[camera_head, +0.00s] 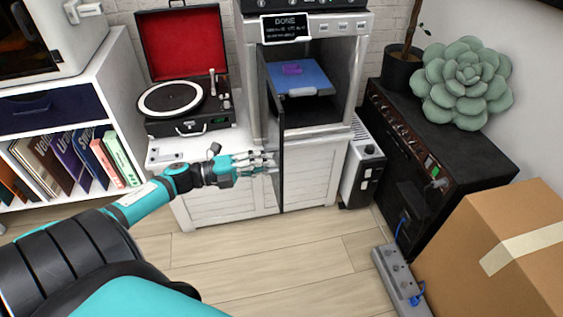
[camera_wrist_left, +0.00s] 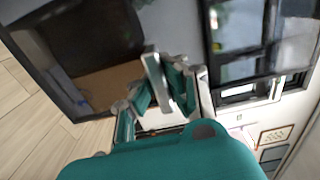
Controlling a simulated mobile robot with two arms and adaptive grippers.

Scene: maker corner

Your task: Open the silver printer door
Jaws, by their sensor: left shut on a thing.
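The silver printer (camera_head: 347,48) stands on a white cabinet at the back in the head view. Its door (camera_head: 282,175) is swung outward and seen nearly edge-on, as a thin dark panel at the printer's left side. The chamber is exposed, with a blue print bed (camera_head: 300,77) and a small purple piece (camera_head: 291,69) on it. My left gripper (camera_head: 268,162) is at the door's edge and shut on its handle; the fingers hide the exact grip. In the left wrist view, the fingers (camera_wrist_left: 168,90) close around a silver bar. My right gripper is in neither view.
A red-lined record player (camera_head: 185,75) stands left of the printer. A small white heater-like box (camera_head: 362,170), a black amplifier cabinet (camera_head: 440,140) with a succulent, a power strip (camera_head: 398,278) and a cardboard box (camera_head: 500,250) are to the right. Wooden floor in front is clear.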

